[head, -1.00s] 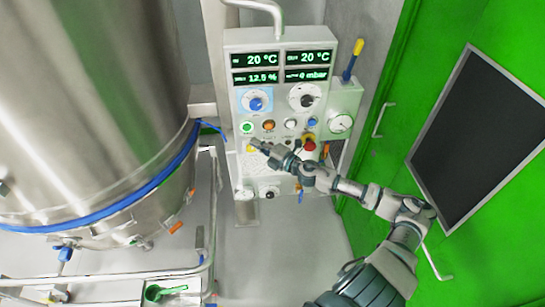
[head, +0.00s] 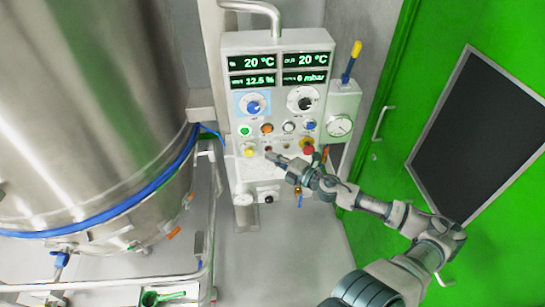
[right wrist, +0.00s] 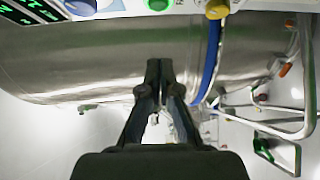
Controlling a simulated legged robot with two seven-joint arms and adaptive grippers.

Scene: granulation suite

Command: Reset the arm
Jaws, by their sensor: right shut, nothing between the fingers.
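My right arm reaches in from the lower right in the head view. Its gripper (head: 272,158) is in front of the lower part of the control panel (head: 277,110), just right of a yellow button (head: 249,152). In the right wrist view the gripper's two dark fingers (right wrist: 160,66) come together at the tips with nothing between them. Whether the fingertips touch the panel I cannot tell. My left gripper does not show.
A large steel vessel (head: 90,100) with a blue band fills the left. A green door (head: 400,170) with a dark window stands at the right. A steel rail frame (head: 100,277) is at the lower left. The floor (head: 280,240) below the panel is clear.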

